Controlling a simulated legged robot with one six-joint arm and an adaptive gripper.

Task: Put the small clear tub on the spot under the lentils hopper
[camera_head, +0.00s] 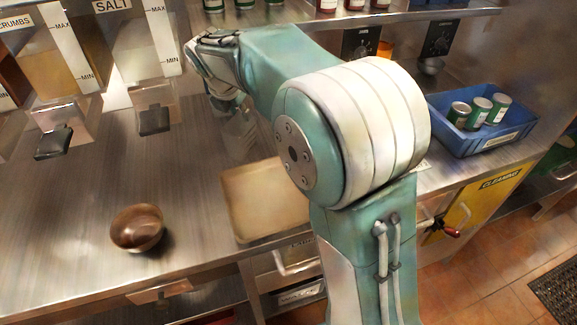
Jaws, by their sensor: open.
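My arm reaches from the right over the steel counter, and my gripper (236,104) hangs above it at the upper middle, right of the salt hopper. The gripper is open, though its fingers are small and partly hidden by its own body. A faint see-through shape (240,132) shows just below the fingers; it may be the small clear tub, but I cannot tell for sure, nor whether the fingers touch it. Two hoppers stand at the left, labelled crumbs (50,60) and salt (138,40), with dark spouts. I see no lentils label.
A brown bowl (137,228) sits on the counter at the front left. A pale board or tray (262,200) lies at the counter's front, partly behind my arm. A blue bin (480,140) with green cans stands at the right. The counter under the hoppers is mostly clear.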

